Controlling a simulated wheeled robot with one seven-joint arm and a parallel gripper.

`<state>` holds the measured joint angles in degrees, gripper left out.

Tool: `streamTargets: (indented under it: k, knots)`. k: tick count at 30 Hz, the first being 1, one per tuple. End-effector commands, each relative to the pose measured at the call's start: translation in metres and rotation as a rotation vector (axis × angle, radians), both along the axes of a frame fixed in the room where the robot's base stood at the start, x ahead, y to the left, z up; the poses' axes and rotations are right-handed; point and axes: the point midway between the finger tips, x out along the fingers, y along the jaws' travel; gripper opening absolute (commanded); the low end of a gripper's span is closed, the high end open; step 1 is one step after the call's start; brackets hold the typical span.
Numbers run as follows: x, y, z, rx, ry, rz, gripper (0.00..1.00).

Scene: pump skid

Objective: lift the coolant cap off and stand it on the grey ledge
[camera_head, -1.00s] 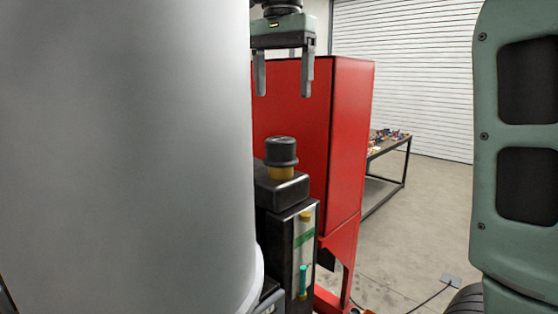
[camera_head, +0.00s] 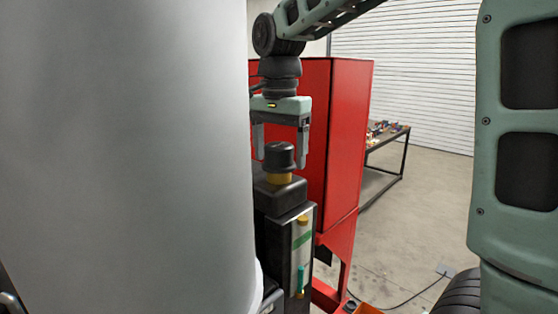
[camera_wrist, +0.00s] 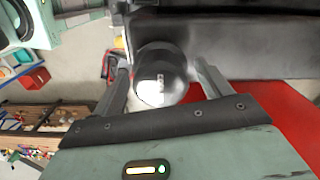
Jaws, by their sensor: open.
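The coolant cap (camera_head: 279,156) is a black round cap on a brass-coloured neck (camera_head: 279,178) on top of the black tank (camera_head: 284,196). It sits upright there. My gripper (camera_head: 280,160) is open, pointing down, with its fingertips around the level of the cap's upper part, one finger on each side in the head view. In the wrist view the cap (camera_wrist: 160,75) shows between the two open fingers, nearer their tips. I cannot tell whether either finger touches it. I cannot make out the grey ledge for certain.
A large grey cylinder (camera_head: 125,150) fills the left of the head view and hides what is behind it. A red cabinet (camera_head: 342,140) stands just behind the tank. A table with small items (camera_head: 385,135) stands farther back right. The floor at right is open.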

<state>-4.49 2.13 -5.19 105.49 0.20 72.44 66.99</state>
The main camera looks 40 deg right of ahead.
Motion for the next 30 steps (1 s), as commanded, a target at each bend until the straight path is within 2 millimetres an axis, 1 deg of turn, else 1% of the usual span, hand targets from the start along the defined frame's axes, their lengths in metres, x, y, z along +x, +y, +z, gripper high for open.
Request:
streamTargets:
  k: [6, 8, 9, 11, 19, 23, 26, 30]
  knots:
    - [0.000, 0.000, -0.001, 0.000, -0.001, 0.000, 0.77]
    - [0.000, 0.000, -0.001, 0.000, -0.001, 0.000, 0.60]
    - [0.000, 0.000, -0.001, 0.000, -0.001, 0.000, 0.49]
    - [0.000, 0.000, -0.001, 0.000, -0.001, 0.000, 0.34]
    - [0.000, 0.000, -0.001, -0.001, -0.001, 0.000, 0.34]
    - [0.001, 0.000, 0.004, 0.000, -0.004, 0.000, 0.34]
    - [0.001, 0.000, 0.013, 0.000, -0.005, 0.000, 0.34]
    - [0.002, 0.000, 0.033, -0.001, -0.007, 0.000, 0.34]
